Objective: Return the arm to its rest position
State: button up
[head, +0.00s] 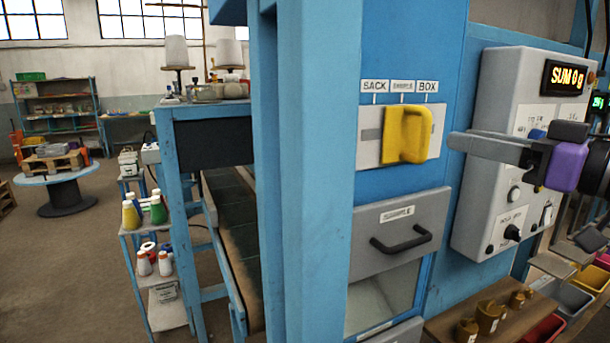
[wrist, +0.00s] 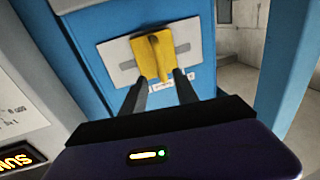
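My gripper (head: 460,141) reaches in from the right, its two grey fingers pointing left at a yellow handle (head: 408,135). In the wrist view the fingers (wrist: 159,77) are spread apart, with the handle (wrist: 153,57) just beyond and between their tips. The head view shows a small gap between fingertips and handle, so the gripper is open and empty. The handle sits on a pale slotted plate (head: 369,136) below the labels SACK, SAMPLE and BOX. It stands right of SACK, around SAMPLE to BOX; its exact setting cannot be told.
A grey control box (head: 490,190) with a SUM 0 g display (head: 568,77) stands close behind my gripper. A grey sample drawer (head: 375,231) is below the handle. A blue post (head: 309,200) rises at the left. Brass weights (head: 490,315) and coloured bins (head: 570,298) lie lower right.

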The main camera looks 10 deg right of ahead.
jog(key=d+r+m+t+h, duration=0.2)
jog(key=d+r+t, duration=0.1)
jog(key=r+t, duration=0.15)
jog(key=d+f+m+t+h, duration=0.2)
jog(key=d+f+m+h, duration=0.2)
jog(key=f+m+h, duration=0.1)
jog(key=s+a+f+m+h, duration=0.1)
jog(key=s+f+m+h, duration=0.15)
jog(key=f, duration=0.65)
jog(key=s+f+m+h, duration=0.2)
jog(key=s+f+h, duration=0.15)
jog(key=f, duration=0.55)
jog(key=s+a+f+n+g+y, duration=0.1)
jog(key=s+a+f+n+g, duration=0.1)
jog(key=s+a+f, duration=0.3)
jog(key=s+a+f+n+g+y, duration=0.1)
jog(key=s+a+f, duration=0.4)
jog(key=s+f, duration=0.6)
jog(key=s+a+f+n+g+y, duration=0.2)
jog(key=s+f, duration=0.6)
jog(key=s, duration=0.8)
jog(key=a+n+g, duration=0.1)
jog(key=a+g, duration=0.1)
jog(key=a, duration=0.1)
jog(key=shift+s+a+f+g, duration=0.15)
jog(key=shift+s+a+g, duration=0.2)
jog(key=shift+s+a, duration=0.05)
